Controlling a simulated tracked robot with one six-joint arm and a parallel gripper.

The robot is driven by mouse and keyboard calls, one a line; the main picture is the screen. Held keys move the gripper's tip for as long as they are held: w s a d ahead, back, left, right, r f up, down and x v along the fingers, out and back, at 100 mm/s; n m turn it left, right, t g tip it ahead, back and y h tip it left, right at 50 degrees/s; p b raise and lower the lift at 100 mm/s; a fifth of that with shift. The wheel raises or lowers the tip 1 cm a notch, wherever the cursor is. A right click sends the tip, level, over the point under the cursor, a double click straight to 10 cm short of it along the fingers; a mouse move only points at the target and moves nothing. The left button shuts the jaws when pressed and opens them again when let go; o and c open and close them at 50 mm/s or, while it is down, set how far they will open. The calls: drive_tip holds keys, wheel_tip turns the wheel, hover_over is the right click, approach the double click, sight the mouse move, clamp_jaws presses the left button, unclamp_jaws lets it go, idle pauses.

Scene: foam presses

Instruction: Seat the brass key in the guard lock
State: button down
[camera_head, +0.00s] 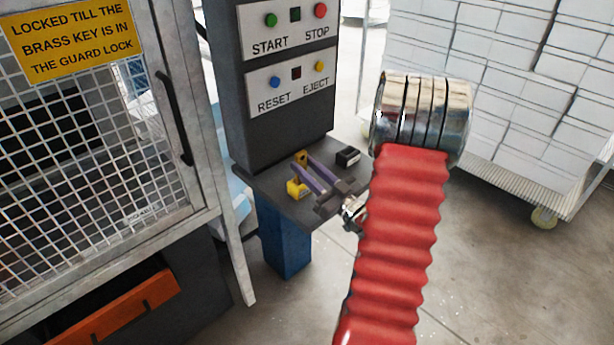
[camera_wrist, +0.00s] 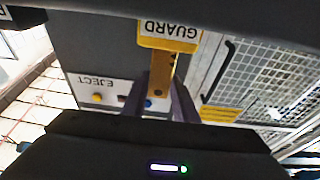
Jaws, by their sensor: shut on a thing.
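My gripper (camera_head: 306,170) reaches over the shelf of the dark control column. Its purple fingers are shut on the brass key (camera_wrist: 165,70), a flat brass strip that shows between them in the wrist view. In the head view only a small end of the key (camera_head: 301,156) shows at the fingertips. The guard lock (camera_head: 297,188) is a small yellow block on the shelf, just below and left of the fingertips. In the wrist view its GUARD label (camera_wrist: 169,30) is upside down beyond the key. I cannot tell whether key and lock touch.
A black block (camera_head: 347,157) sits on the shelf (camera_head: 270,185), right of the fingers. The column carries START, STOP, RESET and EJECT buttons (camera_head: 291,82). A mesh guard door (camera_head: 90,160) with a yellow sign stands left. A white cart (camera_head: 500,90) is behind right.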

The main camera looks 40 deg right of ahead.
drive_tip(key=shift+f, duration=1.55)
drive_tip(key=c, duration=1.4)
unclamp_jaws()
drive_tip(key=shift+f, duration=0.1)
drive_tip(key=v, duration=1.2)
drive_tip(key=shift+s, duration=0.1)
